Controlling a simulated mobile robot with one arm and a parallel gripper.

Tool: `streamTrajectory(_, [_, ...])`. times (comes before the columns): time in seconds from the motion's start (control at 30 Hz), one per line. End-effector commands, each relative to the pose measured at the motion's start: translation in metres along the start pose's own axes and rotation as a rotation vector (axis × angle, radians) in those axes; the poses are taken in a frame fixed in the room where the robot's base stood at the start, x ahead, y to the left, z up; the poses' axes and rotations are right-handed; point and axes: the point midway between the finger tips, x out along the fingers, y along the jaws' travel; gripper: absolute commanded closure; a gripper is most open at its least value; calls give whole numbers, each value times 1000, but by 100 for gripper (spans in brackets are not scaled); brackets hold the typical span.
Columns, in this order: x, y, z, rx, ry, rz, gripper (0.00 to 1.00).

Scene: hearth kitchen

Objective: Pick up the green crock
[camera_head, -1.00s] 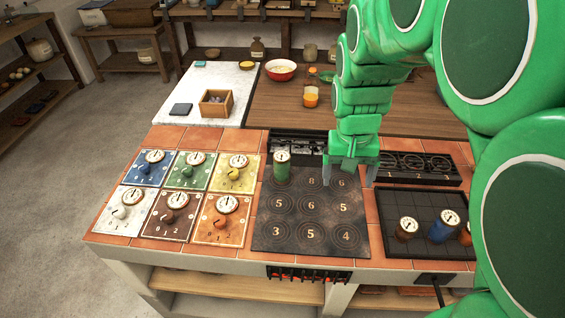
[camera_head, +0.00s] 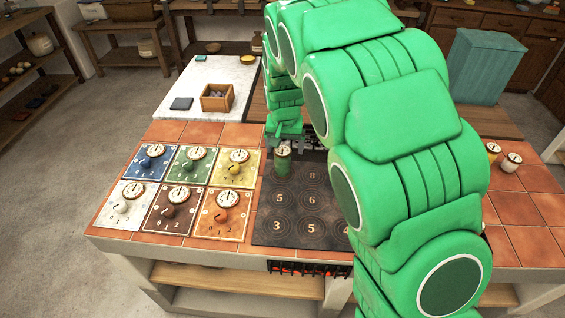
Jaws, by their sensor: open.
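The green crock (camera_head: 282,167), a small cylinder with a white dial on its lid, stands upright at the back left of the dark numbered plate (camera_head: 293,240). My gripper (camera_head: 284,146) is open, its jaws pointing down right at the crock's top, seen just behind and above the lid. A finger shows on either side of the lid. I cannot tell whether they touch the crock.
Several coloured dial tiles (camera_head: 170,211) lie to the left. A wooden box (camera_head: 216,98) sits on the white slab (camera_head: 190,75). Two small crocks (camera_head: 511,162) stand at the far right.

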Motion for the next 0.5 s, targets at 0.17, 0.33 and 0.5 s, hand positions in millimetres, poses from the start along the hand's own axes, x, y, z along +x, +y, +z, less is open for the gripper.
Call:
streamTrajectory(0.17, [10, -12, -6, -4, 8, -6, 13])
streamTrajectory(0.33, [20, -13, -7, -4, 7, -7, 13])
streamTrajectory(0.5, [35, -13, -7, -4, 8, -7, 13])
